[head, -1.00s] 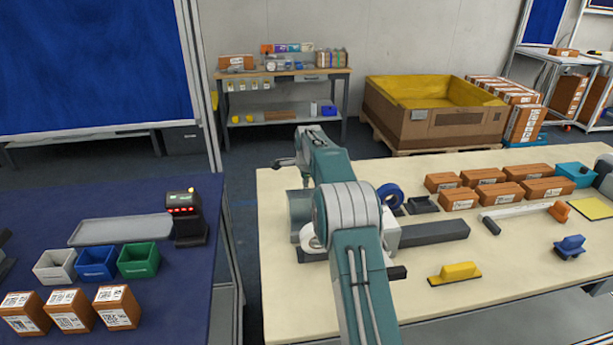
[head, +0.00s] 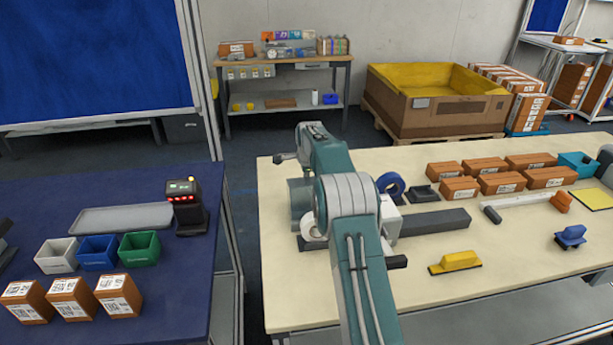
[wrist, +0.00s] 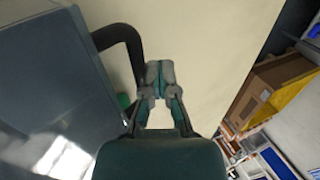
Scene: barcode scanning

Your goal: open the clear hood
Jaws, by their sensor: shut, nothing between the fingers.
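My gripper (wrist: 160,75) is shut and empty in the wrist view, its fingertips together. A smoky see-through panel, apparently the clear hood (wrist: 50,70), fills the left of the wrist view. A black curved handle (wrist: 125,38) extends from its edge and bends down just left of my fingertips; I cannot tell whether they touch. In the head view the hood (head: 297,205) shows as a grey box side on the cream table, mostly hidden behind my arm. I cannot make out its lid or my fingertips there.
On the cream table (head: 290,290), a blue tape roll (head: 390,184), brown boxes (head: 460,189), a dark grey bar (head: 435,222) and a yellow-handled block (head: 457,261) lie right of my arm. A black scanner post (head: 186,208) stands on the blue table to the left.

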